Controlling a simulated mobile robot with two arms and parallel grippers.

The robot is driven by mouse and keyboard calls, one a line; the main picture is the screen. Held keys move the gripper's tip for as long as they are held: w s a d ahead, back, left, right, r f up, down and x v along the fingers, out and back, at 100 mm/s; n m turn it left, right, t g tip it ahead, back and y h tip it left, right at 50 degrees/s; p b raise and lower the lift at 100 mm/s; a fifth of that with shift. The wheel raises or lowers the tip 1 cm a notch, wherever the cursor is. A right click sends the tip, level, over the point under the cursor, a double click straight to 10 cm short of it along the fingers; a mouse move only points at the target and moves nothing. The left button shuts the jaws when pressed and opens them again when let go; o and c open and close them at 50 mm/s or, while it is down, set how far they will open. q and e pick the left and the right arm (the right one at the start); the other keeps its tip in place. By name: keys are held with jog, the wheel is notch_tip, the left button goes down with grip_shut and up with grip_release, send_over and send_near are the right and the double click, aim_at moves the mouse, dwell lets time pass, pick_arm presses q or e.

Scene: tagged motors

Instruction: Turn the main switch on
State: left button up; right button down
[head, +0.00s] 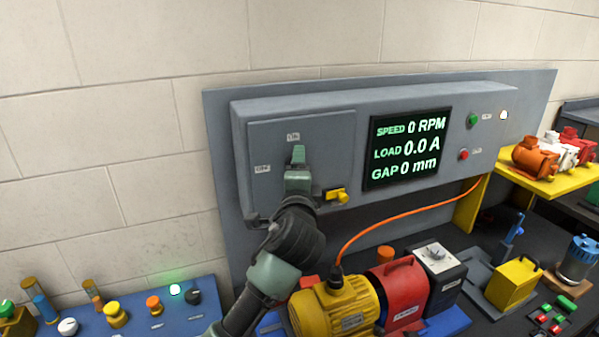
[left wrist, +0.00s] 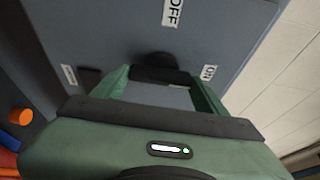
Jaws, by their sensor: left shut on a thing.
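The main switch is on the grey cabinet door (head: 265,140), mostly hidden behind my left gripper (head: 298,158). In the left wrist view a dark round switch knob (left wrist: 160,60) sits between the green fingers of my left gripper (left wrist: 165,80), which are shut on it. The OFF label (left wrist: 172,12) is at the top there and the ON label (left wrist: 208,72) at the right. In the head view ON is above the gripper and OFF to its left. Which label the knob points at is hard to tell. My right gripper is not in view.
A yellow handle (head: 337,195) sits close right of my gripper. Below are a yellow motor (head: 335,305), a red unit (head: 398,290) and an orange cable (head: 390,209). A blue bench (head: 140,325) holds knobs.

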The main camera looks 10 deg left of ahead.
pick_arm(q)
jog(key=shift+a+r, duration=0.15)
jog(key=shift+r, duration=0.1)
jog(key=o, duration=1.1)
jog(key=shift+o, duration=1.4)
jog(key=shift+w+a+f, duration=0.15)
jog(key=shift+f, duration=0.05)
jog(key=s+d+b, duration=0.1)
jog(key=s+b, duration=0.2)
jog(key=s, duration=0.4)
jog(key=shift+s+d, duration=0.3)
jog(key=shift+s, duration=0.05)
